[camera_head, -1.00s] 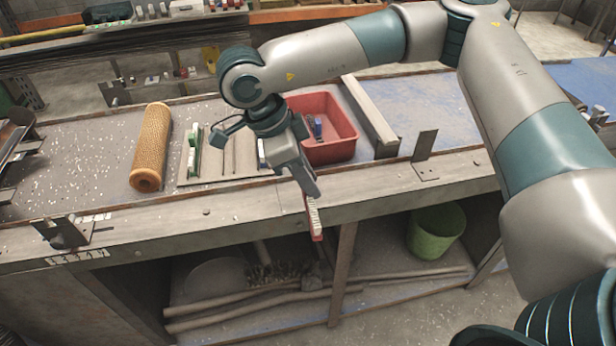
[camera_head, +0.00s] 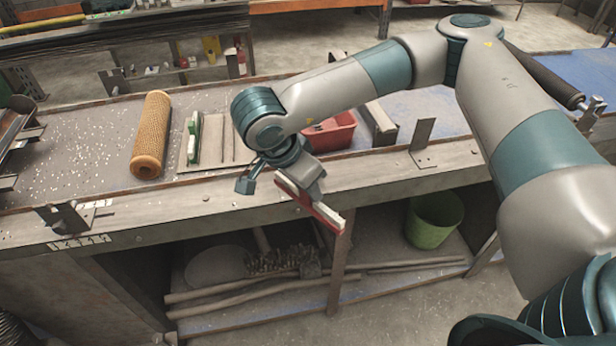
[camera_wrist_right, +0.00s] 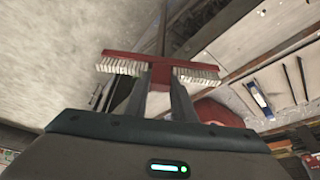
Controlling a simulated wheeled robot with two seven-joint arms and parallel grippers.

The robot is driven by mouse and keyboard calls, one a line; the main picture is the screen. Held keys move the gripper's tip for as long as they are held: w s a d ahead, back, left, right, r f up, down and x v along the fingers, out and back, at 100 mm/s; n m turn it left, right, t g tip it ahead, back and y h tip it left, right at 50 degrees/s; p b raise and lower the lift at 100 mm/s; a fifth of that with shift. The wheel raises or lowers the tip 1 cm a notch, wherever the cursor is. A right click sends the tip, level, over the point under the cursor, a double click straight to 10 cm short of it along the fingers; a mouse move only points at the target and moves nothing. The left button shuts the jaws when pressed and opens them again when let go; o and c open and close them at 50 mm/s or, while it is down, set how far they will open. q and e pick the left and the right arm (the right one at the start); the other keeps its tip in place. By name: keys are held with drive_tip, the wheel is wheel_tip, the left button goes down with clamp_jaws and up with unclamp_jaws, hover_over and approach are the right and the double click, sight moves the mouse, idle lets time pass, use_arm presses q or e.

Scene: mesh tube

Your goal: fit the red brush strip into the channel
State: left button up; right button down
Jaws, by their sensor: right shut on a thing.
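The red brush strip (camera_head: 328,214), a red bar with pale bristles, is held in the air by my right gripper (camera_head: 303,194), in front of the bench edge. In the right wrist view the red strip (camera_wrist_right: 121,62) lies across the tips of my right gripper (camera_wrist_right: 161,76), which is shut on its middle, bristles toward the camera. A flat board (camera_head: 211,145) with dark narrow channels lies on the bench behind, its right part hidden by my arm. A green brush strip (camera_head: 196,137) sits on its left part. A blue-and-white strip (camera_wrist_right: 258,97) shows in the wrist view. My left gripper is out of view.
An orange mesh tube (camera_head: 152,135) lies left of the board. A red bin (camera_head: 336,138) stands behind my right arm. Upright metal brackets (camera_head: 421,143) stand at the bench edge. A green bucket (camera_head: 433,222) sits on the lower shelf.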

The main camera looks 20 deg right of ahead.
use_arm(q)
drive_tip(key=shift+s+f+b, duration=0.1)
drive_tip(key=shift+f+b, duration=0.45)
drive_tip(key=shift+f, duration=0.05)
use_arm(e)
wheel_tip(320, 180, down, 12)
drive_tip(key=w+n+t+y, duration=0.1)
drive_tip(key=n+t+y, duration=0.2)
drive_tip(key=n, duration=1.1)
drive_tip(key=shift+w+f+y, duration=0.2)
drive_tip(key=shift+f+y, duration=0.05)
drive_tip(key=shift+y, duration=0.45)
drive_tip(key=shift+a, duration=0.1)
